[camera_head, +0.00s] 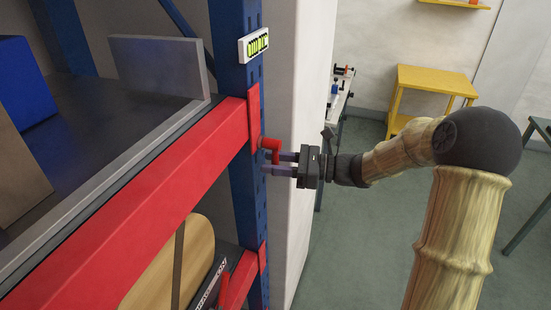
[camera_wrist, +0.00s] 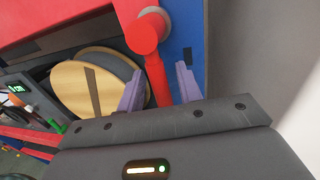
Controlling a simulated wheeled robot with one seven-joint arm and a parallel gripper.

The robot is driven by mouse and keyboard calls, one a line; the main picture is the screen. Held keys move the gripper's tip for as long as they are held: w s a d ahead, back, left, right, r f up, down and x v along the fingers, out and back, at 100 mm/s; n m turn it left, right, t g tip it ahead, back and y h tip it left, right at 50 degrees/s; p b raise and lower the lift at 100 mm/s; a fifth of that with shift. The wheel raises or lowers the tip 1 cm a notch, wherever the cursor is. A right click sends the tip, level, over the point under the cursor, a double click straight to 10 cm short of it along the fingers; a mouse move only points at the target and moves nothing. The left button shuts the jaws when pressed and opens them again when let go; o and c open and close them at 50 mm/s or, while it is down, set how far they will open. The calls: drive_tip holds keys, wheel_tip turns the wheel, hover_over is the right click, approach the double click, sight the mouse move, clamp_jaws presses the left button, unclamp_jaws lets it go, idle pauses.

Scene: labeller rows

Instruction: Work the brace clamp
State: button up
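The brace clamp shows as a red handle (camera_head: 269,148) on the blue rack post, beside the end of the red beam. In the wrist view its red lever (camera_wrist: 157,78) hangs from a round red pivot (camera_wrist: 147,32). My gripper (camera_head: 268,164) is at the clamp, reaching in from the right. In the wrist view my gripper (camera_wrist: 160,85) is open, with one purple finger on each side of the lever. The lever looks closer to the left finger; I cannot tell whether they touch. The lever's lower end is hidden behind my gripper body.
The red beam (camera_head: 150,200) and blue post (camera_head: 232,85) stand close to my gripper. The shelf holds a blue box (camera_head: 22,85) and a brown box. A white wall is just behind the post.

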clamp_jaws()
drive_tip(key=shift+w+d, duration=0.1)
drive_tip(key=shift+w, duration=0.05)
